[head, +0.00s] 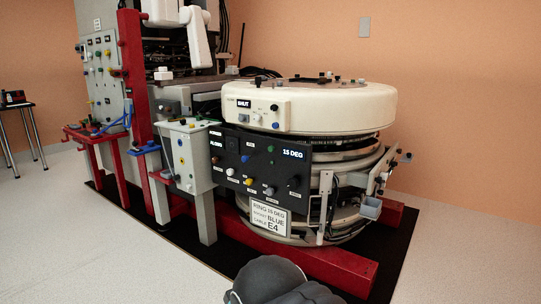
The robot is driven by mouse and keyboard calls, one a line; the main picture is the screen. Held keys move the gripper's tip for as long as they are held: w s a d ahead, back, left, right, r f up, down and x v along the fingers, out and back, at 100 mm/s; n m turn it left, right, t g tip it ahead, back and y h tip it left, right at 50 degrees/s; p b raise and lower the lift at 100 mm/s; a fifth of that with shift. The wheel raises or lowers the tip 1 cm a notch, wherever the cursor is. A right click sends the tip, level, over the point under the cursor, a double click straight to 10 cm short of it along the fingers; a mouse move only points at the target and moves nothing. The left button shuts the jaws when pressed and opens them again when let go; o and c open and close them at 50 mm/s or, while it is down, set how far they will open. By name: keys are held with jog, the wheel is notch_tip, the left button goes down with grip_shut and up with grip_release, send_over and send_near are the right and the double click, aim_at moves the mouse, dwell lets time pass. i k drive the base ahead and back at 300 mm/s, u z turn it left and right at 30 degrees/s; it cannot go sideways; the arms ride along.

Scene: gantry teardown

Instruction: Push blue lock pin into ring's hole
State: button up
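The large cream ring (345,109) sits on top of the round gantry, with a small display reading SHUT on its front. I cannot make out a lock-pin hole in it. A blue knob (245,158) is on the black front panel; I cannot tell whether it is the lock pin. Other small blue parts (118,119) lie around the red shelf at left, too small to identify. A dark grey rounded part of my arm shows at the bottom centre. My gripper's fingers do not show.
The black panel (230,174) reads 15 DEG. A white sign (270,218) below reads RING 15 DEG, BLUE and E4. Red base beams (333,266) stick out low in front. A grey control box (188,155) stands left of the panel. The floor (470,265) at right is clear.

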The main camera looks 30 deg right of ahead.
aim_at(245, 159)
jog(key=k, duration=0.5)
jog(key=z, duration=0.8)
jog(key=i, duration=1.3)
jog(key=u, duration=0.35)
